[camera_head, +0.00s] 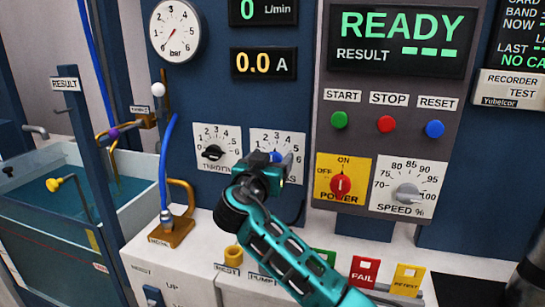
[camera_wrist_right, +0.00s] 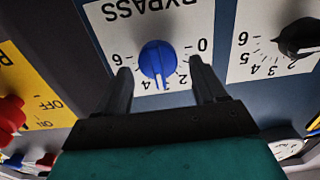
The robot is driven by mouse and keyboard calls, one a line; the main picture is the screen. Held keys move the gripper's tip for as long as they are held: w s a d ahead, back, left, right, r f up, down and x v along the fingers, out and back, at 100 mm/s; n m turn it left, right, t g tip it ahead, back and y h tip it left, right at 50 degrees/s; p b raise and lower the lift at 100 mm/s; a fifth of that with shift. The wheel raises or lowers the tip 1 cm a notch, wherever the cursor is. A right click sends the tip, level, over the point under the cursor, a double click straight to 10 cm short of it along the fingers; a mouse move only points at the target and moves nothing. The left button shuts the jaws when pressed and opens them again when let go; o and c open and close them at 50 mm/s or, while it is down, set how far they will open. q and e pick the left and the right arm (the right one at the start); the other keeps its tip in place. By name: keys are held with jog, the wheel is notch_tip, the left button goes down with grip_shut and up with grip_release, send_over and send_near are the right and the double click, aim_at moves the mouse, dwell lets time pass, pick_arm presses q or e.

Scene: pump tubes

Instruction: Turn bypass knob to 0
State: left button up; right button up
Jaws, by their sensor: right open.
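The bypass knob (camera_wrist_right: 158,60) is a round blue knob on a white dial plate (camera_wrist_right: 112,28) marked BYPASS, which looks upside down in the right wrist view. Its white mark points to about 3, between the 2 and the 4. My right gripper (camera_wrist_right: 160,70) is open, with one dark finger on each side of the knob; I cannot tell whether they touch it. In the head view my teal right gripper (camera_head: 268,172) covers the lower part of the bypass plate (camera_head: 283,137), and a bit of the blue knob (camera_head: 276,156) shows. My left gripper is not in view.
A black throttle knob (camera_head: 212,153) is on the plate left of the bypass. The red power knob (camera_head: 341,186) and the grey speed knob (camera_head: 408,194) are to the right. A blue hose (camera_head: 166,160) and brass fitting (camera_head: 180,215) stand at the left, beside a water tank (camera_head: 130,185).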

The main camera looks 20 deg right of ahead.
jog(key=shift+w+d, duration=0.35)
jog(key=shift+w, duration=0.2)
jog(key=c, duration=1.1)
jog(key=shift+o, duration=0.2)
